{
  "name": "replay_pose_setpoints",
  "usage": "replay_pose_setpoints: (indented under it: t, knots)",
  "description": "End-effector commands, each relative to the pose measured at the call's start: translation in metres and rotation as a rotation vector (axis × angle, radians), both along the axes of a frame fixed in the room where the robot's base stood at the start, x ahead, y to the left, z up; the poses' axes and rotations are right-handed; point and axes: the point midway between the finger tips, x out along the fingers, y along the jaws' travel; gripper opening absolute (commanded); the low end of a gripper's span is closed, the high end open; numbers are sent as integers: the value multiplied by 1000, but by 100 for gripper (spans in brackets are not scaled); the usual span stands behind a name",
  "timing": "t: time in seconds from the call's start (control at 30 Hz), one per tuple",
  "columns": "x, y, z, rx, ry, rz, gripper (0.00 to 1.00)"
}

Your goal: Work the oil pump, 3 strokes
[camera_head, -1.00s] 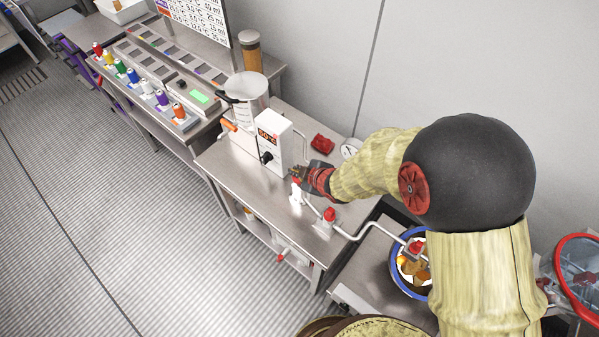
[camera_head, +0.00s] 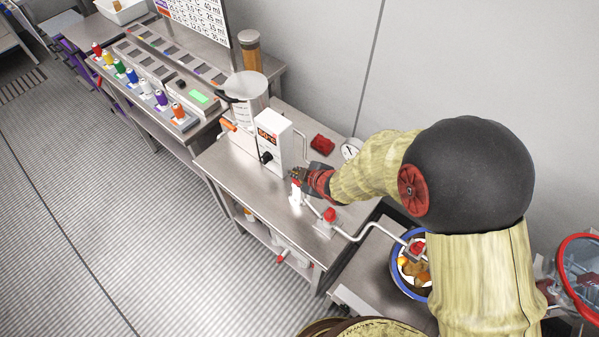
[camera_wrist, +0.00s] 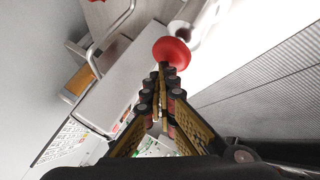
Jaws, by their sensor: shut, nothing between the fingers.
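A white pump post (camera_head: 295,194) stands on the steel table under my gripper (camera_head: 294,175). In the wrist view its round red knob (camera_wrist: 171,51) is just beyond my fingertips (camera_wrist: 162,70). My fingers are closed together with nothing between them. They are close against the knob's edge; whether they touch it I cannot tell. In the head view my gripper hides most of the knob.
A white box with a red display (camera_head: 272,142) and a metal pot (camera_head: 246,95) stand left of my gripper. A red-knobbed fitting (camera_head: 330,215) with a bent pipe stands to the right. A blue-rimmed bowl (camera_head: 394,284) sits on the lower right surface. A red object (camera_head: 322,146) lies behind.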

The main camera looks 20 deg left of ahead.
Motion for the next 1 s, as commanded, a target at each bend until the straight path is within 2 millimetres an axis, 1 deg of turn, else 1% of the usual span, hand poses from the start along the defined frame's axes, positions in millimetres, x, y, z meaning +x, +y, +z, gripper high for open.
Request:
replay_pose_setpoints:
  t: [0.23,0.57,1.0]
  knots:
    - [-1,-1,-5,-2,2,0,0]
    - [-1,-1,-3,-2,3,0,0]
    - [-1,0,19,-1,2,1,0]
